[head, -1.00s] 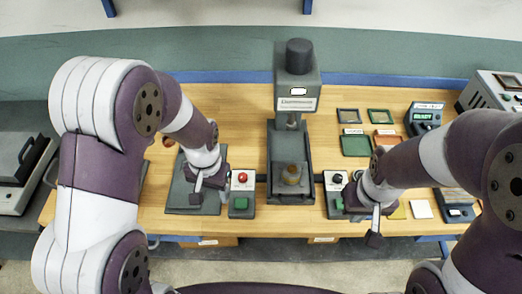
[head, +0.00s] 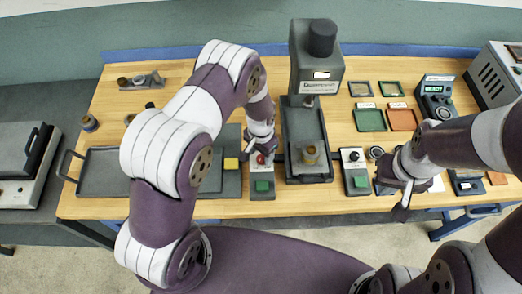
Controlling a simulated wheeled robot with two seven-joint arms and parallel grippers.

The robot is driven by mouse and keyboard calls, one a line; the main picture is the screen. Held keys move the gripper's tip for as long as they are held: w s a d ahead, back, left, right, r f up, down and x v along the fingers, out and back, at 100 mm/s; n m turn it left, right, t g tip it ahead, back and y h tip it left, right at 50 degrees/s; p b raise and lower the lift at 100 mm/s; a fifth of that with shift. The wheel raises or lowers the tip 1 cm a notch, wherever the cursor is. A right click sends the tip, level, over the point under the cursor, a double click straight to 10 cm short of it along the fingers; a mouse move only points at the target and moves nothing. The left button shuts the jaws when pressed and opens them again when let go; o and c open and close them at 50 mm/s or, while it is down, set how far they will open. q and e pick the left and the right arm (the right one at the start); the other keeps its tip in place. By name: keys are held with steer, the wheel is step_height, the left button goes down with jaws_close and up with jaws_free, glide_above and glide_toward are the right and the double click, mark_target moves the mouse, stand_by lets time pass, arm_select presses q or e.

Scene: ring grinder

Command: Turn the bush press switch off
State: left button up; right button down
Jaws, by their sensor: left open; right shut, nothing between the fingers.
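The bush press (head: 316,75) stands mid-bench as a grey column with a dark cylinder on top and a brass-coloured piece on its base. A control box (head: 263,194) at its left has a red button and a green button. A second box (head: 358,183) at its right has a black knob and a green button. I cannot tell which control is the switch. My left gripper (head: 257,160) is open at the red button (head: 261,159) and partly covers it; contact is unclear. My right gripper (head: 402,205) is shut and empty, right of the knob box.
A dark tray (head: 100,180) lies at the left of the wooden bench (head: 225,208). Green and orange trays (head: 369,120) and a READY display unit (head: 437,96) are at the right.

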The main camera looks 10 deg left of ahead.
arm_select(q)
steer(key=shift+s+f, duration=0.1)
steer(key=shift+f, duration=0.15)
steer(key=shift+s+d, duration=0.15)
steer(key=shift+d, duration=0.1)
steer(key=shift+a+f, duration=0.1)
steer(key=c, duration=0.9)
steer(key=shift+c, duration=0.8)
arm_select(e)
steer(key=shift+s+d, duration=0.2)
steer(key=shift+d, duration=0.05)
